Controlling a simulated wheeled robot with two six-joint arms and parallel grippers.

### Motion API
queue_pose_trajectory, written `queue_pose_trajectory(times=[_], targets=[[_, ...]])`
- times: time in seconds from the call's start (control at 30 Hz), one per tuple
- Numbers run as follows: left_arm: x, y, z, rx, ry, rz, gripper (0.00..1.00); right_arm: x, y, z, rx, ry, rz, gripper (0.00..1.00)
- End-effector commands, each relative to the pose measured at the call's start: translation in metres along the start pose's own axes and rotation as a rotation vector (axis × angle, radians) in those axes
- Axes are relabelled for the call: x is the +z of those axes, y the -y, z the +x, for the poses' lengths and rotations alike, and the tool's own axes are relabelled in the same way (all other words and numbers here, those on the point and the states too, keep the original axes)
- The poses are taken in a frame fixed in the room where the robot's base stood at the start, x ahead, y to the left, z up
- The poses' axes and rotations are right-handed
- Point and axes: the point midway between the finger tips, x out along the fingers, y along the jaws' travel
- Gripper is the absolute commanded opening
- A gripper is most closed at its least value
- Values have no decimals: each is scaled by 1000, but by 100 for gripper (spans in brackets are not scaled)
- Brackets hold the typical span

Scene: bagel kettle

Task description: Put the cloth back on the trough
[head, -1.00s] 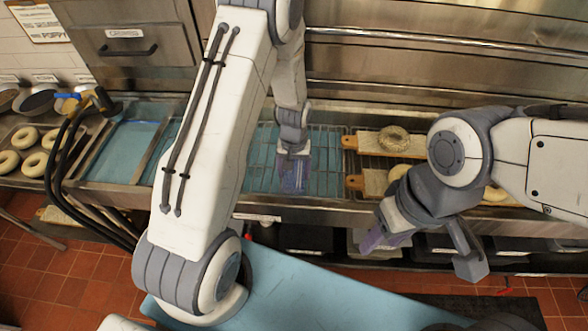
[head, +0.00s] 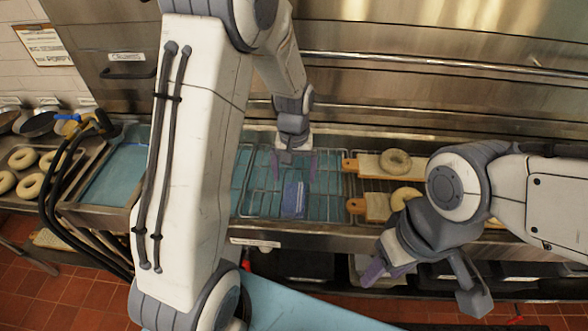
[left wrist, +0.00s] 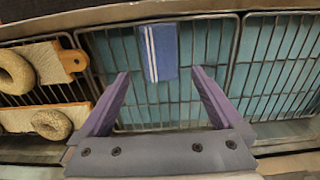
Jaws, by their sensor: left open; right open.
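The cloth (head: 293,196) is blue with white stripes and lies on the wire rack over the trough (head: 335,240). The left wrist view also shows the cloth (left wrist: 160,52), lying flat across the rack bars. My left gripper (head: 296,166) is open above the rack, just behind the cloth in the head view. In the left wrist view, its purple fingers (left wrist: 160,82) are spread wide on either side, apart from the cloth. My right gripper (head: 378,268) is open and empty in front of the trough's front edge, well away from the cloth.
Boards with bagels (head: 396,161) lie at the right of the rack, close to my left gripper. A tray of dough rings (head: 30,186) and black hoses (head: 62,172) are at the left. A steel wall panel (head: 420,85) rises behind the trough.

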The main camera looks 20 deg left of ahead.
Motion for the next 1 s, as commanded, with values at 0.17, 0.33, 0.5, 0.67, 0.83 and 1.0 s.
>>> queue_pose_trajectory(times=[0.17,0.33,0.5,0.67,0.83,1.0], targets=[[0,0,-20,0,-1,1,100,0,0,5,0,0,0,50],[26,-25,-45,9,-7,102,100,0,0,5,0,0,0,50],[114,-72,-88,37,-18,405,100,0,0,5,0,0,0,50],[202,-82,-110,67,-20,693,100,0,0,5,0,0,0,50],[254,-73,-116,88,-16,876,100,0,0,5,0,0,0,50],[265,-70,-117,92,-13,921,100,0,0,5,0,0,0,50]])
